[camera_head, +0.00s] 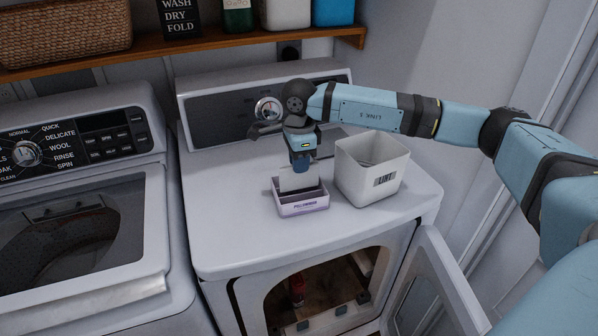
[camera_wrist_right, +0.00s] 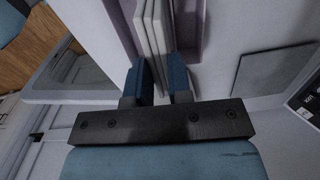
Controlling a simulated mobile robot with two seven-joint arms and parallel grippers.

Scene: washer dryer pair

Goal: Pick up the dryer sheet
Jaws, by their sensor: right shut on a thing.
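A white dryer sheet (camera_head: 299,179) stands upright in a small open box (camera_head: 302,208) with a purple label, on top of the dryer. My right gripper (camera_head: 301,165) points down over the box, shut on the sheet's upper part. The sheet's lower part is hidden by the box's front wall. In the right wrist view, the white sheet (camera_wrist_right: 154,35) lies between the two blue fingers of the right gripper (camera_wrist_right: 161,80), and pale sheet edges show side by side. My left gripper is not in view.
A white lint bin (camera_head: 372,172) stands just right of the box. The dryer (camera_head: 240,225) has its door (camera_head: 435,290) open at the front. A washer (camera_head: 75,225) is at the left. A wooden shelf (camera_head: 200,48) with a basket and bottles runs above.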

